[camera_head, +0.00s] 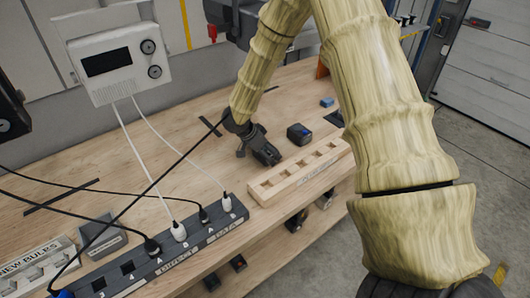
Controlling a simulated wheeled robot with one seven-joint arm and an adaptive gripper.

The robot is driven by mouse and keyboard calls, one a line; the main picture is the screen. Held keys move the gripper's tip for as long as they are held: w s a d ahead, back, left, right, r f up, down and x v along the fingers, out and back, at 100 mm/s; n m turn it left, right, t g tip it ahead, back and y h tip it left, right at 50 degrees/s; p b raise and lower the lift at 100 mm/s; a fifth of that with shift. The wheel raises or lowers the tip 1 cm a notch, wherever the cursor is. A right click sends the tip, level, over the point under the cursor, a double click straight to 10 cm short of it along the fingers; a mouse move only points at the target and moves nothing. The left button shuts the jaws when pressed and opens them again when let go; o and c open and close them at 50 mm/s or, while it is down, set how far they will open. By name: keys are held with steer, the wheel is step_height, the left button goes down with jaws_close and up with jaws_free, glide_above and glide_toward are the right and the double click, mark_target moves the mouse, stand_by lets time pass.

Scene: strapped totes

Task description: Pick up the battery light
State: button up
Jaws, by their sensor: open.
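A small dark box-shaped object (299,134) stands on the wooden workbench, behind the slotted wooden rack; it looks like the battery light, but its details are too small to be sure. My gripper (266,154) is dark, points down toward the bench and is open. It is to the left of the dark object and apart from it, close to the left end of the rack. I see nothing held between the fingers, though they are partly hard to make out.
The slotted wooden rack (301,172) lies at the bench's front edge. A power strip (163,262) with plugs and cables is at front left. A white control box (108,62) hangs above. A small blue block (327,102) lies farther back. A "NEW BULBS" tray (38,268) is at left.

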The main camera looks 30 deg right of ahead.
steer(key=shift+s+r, duration=0.25)
steer(key=c, duration=1.4)
